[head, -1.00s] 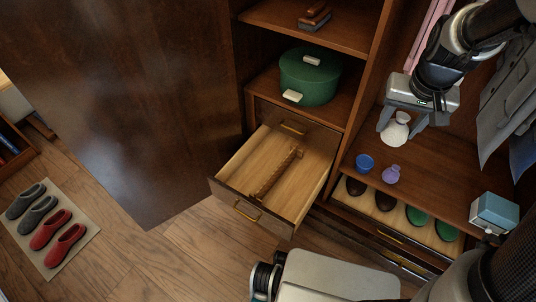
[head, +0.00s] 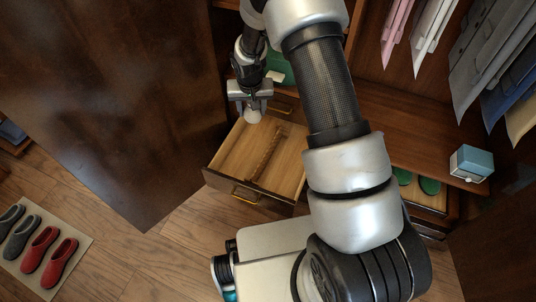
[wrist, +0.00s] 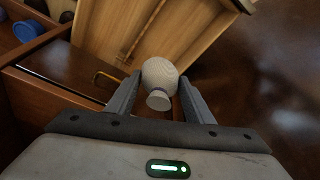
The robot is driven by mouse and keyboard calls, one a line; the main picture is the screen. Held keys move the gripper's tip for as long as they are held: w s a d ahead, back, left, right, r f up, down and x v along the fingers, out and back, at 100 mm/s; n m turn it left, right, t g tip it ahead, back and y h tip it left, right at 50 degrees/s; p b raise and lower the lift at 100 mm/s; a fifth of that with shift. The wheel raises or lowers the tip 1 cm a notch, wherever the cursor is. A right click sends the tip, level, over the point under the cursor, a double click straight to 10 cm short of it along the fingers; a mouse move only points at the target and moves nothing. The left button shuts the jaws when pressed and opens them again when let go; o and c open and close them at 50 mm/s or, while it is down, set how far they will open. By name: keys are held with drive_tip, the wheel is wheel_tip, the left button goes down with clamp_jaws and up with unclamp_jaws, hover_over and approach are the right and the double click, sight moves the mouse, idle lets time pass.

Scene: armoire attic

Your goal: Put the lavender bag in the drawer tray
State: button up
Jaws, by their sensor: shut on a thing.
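My gripper (head: 252,108) is shut on a small white, round-bodied bag (head: 252,116) with a narrow neck. In the wrist view the bag (wrist: 160,75) sits between the two fingers, neck towards the palm. The open wooden drawer tray (head: 228,151) has a notched wooden divider (head: 264,158) along its middle. The bag is held near the drawer's back left part in the head view; its height above it is hard to tell. The purple bag on the shelf one second ago is hidden now.
My arm hides much of the armoire. A green pot (head: 279,66) is partly visible behind the gripper. A blue box (head: 470,163) stands on the right shelf. A blue cup (wrist: 25,30) shows in the wrist view. A large dark door panel (head: 110,90) borders the drawer's left.

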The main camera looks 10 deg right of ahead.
drive_tip(key=shift+m, duration=0.4)
drive_tip(key=a+f, duration=0.2)
drive_tip(key=f, duration=0.5)
drive_tip(key=a+f+b, duration=0.1)
drive_tip(key=f, duration=0.6)
drive_tip(key=a+f+b, duration=0.1)
drive_tip(key=a+f, duration=0.1)
drive_tip(key=f, duration=0.6)
drive_tip(key=shift+s+a, duration=0.3)
drive_tip(key=shift+s, duration=0.1)
drive_tip(key=shift+f+b, duration=0.8)
drive_tip(key=shift+f, duration=1.25)
drive_tip(key=shift+f, duration=0.1)
drive_tip(key=o, duration=1)
